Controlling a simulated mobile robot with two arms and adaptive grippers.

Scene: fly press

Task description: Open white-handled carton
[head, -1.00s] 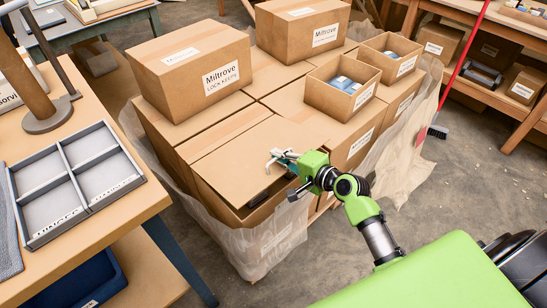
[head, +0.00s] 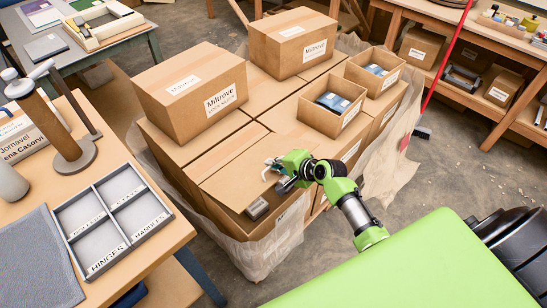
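The front carton (head: 250,232) of the cardboard stack is partly open. Its brown lid panel (head: 235,168) is tilted up along the near side, and a gap shows under its front edge. A grey item (head: 257,208) shows in that gap; the rest of the inside is hidden. I see no white handle on this carton. My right gripper (head: 272,168) is at the right end of the lid panel, its pale fingers by the panel's edge. Whether the fingers are closed on it is unclear. My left gripper is not in view.
Closed Miltrove cartons (head: 192,92) (head: 292,42) and small open boxes (head: 331,108) (head: 375,72) stand on the stack. Loose plastic wrap (head: 375,165) surrounds it. A bench with a divided tray (head: 113,222) is at left.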

